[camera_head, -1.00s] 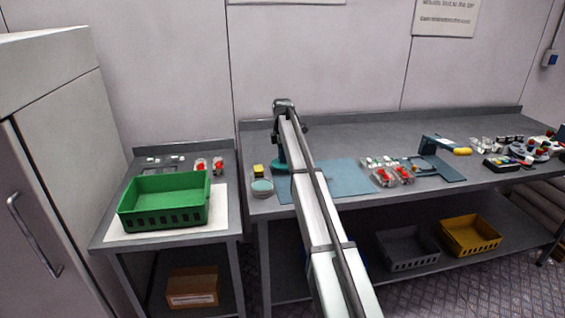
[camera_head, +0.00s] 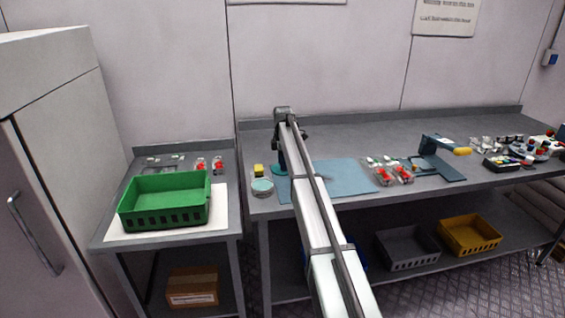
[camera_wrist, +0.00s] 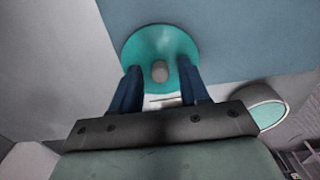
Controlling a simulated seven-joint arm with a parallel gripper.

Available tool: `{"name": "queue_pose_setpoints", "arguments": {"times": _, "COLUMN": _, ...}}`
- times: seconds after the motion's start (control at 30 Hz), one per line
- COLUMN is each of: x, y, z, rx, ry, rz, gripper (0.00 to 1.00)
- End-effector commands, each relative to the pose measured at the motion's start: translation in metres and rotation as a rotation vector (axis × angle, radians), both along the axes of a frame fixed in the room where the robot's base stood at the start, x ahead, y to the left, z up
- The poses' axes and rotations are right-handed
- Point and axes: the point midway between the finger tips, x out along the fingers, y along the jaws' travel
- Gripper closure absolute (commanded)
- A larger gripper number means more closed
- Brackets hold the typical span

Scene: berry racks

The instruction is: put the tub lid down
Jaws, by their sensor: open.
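The tub lid is a teal disc (camera_wrist: 178,43) with a grey knob in the wrist view. It lies flat, partly over the blue mat's edge and partly over bare grey bench. In the head view the lid (camera_head: 279,170) shows below my gripper, at the mat's left edge. My gripper (camera_wrist: 160,82) is open, its dark blue fingers on either side of the knob with gaps showing. A round pale tub with teal inside (camera_head: 262,187) stands left of the lid in the head view. Its rim (camera_wrist: 250,93) shows at the lower right in the wrist view.
A yellow item (camera_head: 258,170) stands just behind the tub. The blue mat (camera_head: 345,180) is mostly bare. Berry punnets (camera_head: 402,174) and a blue stand (camera_head: 440,166) are to the right. A green crate (camera_head: 165,216) is on the left table.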

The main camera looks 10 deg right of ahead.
Motion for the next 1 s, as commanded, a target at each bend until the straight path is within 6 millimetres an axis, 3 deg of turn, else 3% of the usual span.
{"name": "queue_pose_setpoints", "arguments": {"times": 0.33, "x": 0.001, "y": 0.000, "z": 0.014, "rx": 0.000, "ry": -0.001, "rz": 0.000, "gripper": 0.55}}
{"name": "queue_pose_setpoints", "arguments": {"times": 0.8, "x": 0.001, "y": 0.000, "z": 0.097, "rx": 0.000, "ry": -0.001, "rz": 0.000, "gripper": 0.55}}
{"name": "queue_pose_setpoints", "arguments": {"times": 1.0, "x": 0.001, "y": 0.000, "z": 0.117, "rx": 0.000, "ry": -0.001, "rz": 0.000, "gripper": 0.55}}
